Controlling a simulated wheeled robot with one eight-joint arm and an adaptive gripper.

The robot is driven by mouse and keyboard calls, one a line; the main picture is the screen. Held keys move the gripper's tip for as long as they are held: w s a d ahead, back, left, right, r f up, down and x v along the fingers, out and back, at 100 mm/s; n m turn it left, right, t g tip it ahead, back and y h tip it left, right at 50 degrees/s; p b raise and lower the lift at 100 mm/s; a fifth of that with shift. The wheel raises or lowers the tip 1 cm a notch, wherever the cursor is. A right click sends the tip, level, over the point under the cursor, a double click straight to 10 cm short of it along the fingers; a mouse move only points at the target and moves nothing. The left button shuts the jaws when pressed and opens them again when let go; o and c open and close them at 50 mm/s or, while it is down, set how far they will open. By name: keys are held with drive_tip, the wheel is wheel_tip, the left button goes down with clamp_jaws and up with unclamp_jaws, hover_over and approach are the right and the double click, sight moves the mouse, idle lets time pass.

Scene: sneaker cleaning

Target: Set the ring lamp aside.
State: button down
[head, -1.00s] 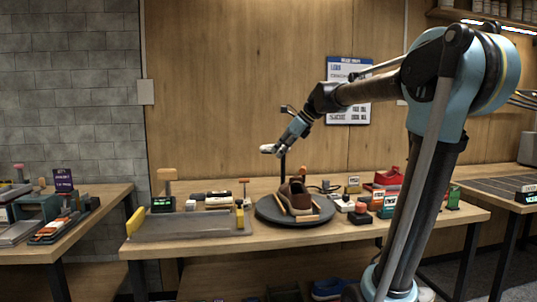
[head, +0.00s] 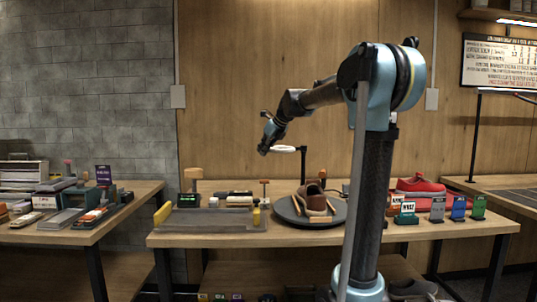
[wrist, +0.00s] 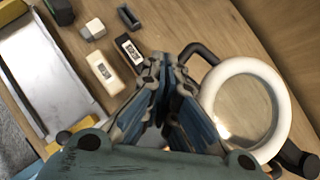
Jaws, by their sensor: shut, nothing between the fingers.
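The ring lamp (head: 284,148) has a white ring held out to the left on a dark upright post (head: 303,165) behind the turntable. In the wrist view its white ring (wrist: 284,108) is large, just right of my fingers, with a dark curved bracket beside it. My gripper (head: 263,151) is just left of the ring in the head view, above the workbench. In the wrist view my gripper (wrist: 166,72) is shut and empty. I cannot tell whether its fingers touch the lamp.
A brown shoe (head: 313,198) sits on a round dark turntable (head: 334,214). A grey tray (head: 210,222) lies left of it. Small boxes and a wooden-topped brush (head: 193,174) stand behind the tray. A red sneaker (head: 420,186) and several small coloured boxes stand to the right.

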drive_tip(key=shift+w+a, duration=0.35)
drive_tip(key=shift+w, duration=0.55)
drive_tip(key=shift+w+a, duration=0.35)
drive_tip(key=shift+w, duration=0.55)
drive_tip(key=shift+w+a, duration=0.35)
drive_tip(key=shift+w, duration=0.55)
drive_tip(key=shift+s, duration=0.1)
drive_tip(key=s+r, duration=0.8)
drive_tip(key=s, duration=0.2)
drive_tip(key=shift+d+r, duration=0.2)
